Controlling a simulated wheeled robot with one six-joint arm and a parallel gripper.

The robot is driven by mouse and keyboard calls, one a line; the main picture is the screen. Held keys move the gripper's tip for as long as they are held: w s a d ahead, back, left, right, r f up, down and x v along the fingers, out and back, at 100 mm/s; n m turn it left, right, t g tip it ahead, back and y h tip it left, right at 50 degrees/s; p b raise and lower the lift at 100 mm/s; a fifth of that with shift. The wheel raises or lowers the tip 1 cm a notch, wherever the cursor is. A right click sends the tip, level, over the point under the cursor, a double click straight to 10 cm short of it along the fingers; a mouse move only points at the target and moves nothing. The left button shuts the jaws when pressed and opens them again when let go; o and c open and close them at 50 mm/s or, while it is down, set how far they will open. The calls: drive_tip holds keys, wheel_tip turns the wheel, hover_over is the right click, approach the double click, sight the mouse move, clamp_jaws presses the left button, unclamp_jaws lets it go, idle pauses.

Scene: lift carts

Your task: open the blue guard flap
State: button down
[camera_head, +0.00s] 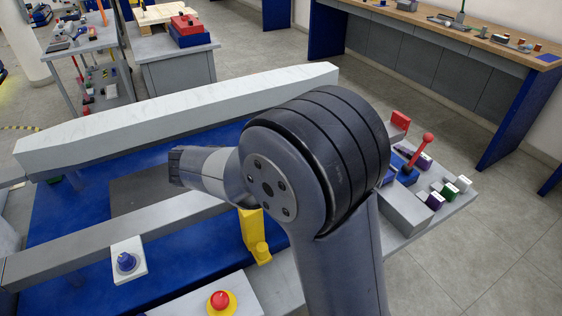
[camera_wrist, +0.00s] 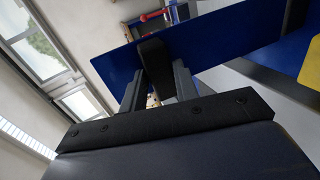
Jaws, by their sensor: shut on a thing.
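In the wrist view, a flat blue panel (camera_wrist: 225,40), which looks like the blue guard flap, crosses the upper part of the picture at a tilt. In the head view my own arm fills the middle and hides the gripper and the flap, so how far the flap is open cannot be told.
A red lever (camera_head: 422,152) and several small labelled blocks stand right of my arm. A blue knob (camera_head: 126,262), a red button (camera_head: 219,300) and a yellow bracket (camera_head: 254,236) are near the front. A long pale beam (camera_head: 180,107) lies behind.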

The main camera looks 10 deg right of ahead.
drive_tip(key=shift+s+f, duration=0.1)
drive_tip(key=shift+f, duration=0.5)
drive_tip(key=c, duration=1.3)
unclamp_jaws()
drive_tip(key=shift+c, duration=0.2)
drive_tip(key=shift+o, duration=0.9)
drive_tip(key=shift+r, duration=0.1)
drive_tip(key=shift+r, duration=0.15)
drive_tip(key=v, duration=1)
drive_tip(key=shift+a+r, duration=0.2)
drive_tip(key=shift+a, duration=0.15)
drive_tip(key=shift+d, duration=0.1)
